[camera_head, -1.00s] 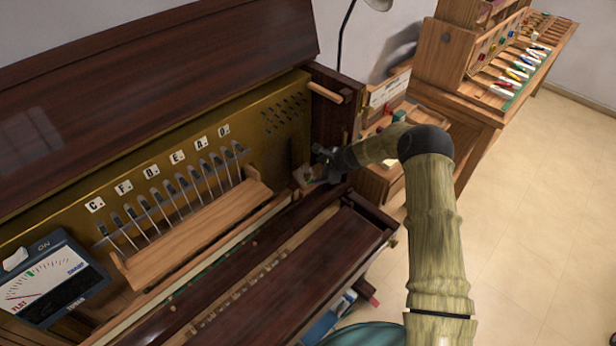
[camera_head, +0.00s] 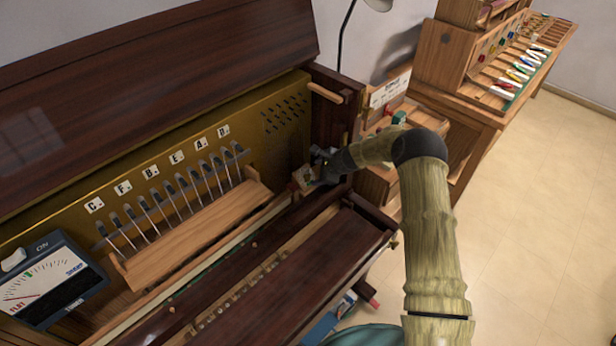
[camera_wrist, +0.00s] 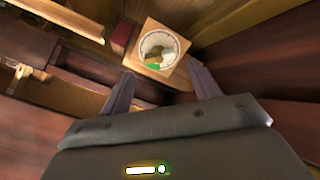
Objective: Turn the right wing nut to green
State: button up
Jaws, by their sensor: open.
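The right wing nut (camera_wrist: 154,55) is a brassy piece at the middle of a round white dial (camera_wrist: 146,46) on a small wooden block (camera_wrist: 178,28). The dial has a green sector (camera_wrist: 153,67) on its near side in the wrist view. My gripper (camera_wrist: 160,84) is open, its two fingers apart and short of the block, with nothing between them. In the head view my gripper (camera_head: 312,170) is at the right end of the piano's inner ledge, beside the block (camera_head: 302,176). The wing nut itself is too small to make out there.
A row of metal levers under letter tiles (camera_head: 170,190) stands to the left, behind a wooden rail (camera_head: 190,236). A tuning meter (camera_head: 45,280) is at the far left. The piano's dark right side wall (camera_head: 335,110) rises close to my gripper.

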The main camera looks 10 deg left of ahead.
aim_at(310, 175)
jog(key=shift+b+x, duration=1.75)
jog(key=shift+x, duration=1.55)
jog(key=shift+s+d+r, duration=0.3)
jog(key=shift+d+r, duration=0.1)
jog(key=shift+r, duration=0.1)
jog(key=shift+c, duration=0.4)
jog(key=shift+p, duration=0.35)
jog(key=c, duration=0.7)
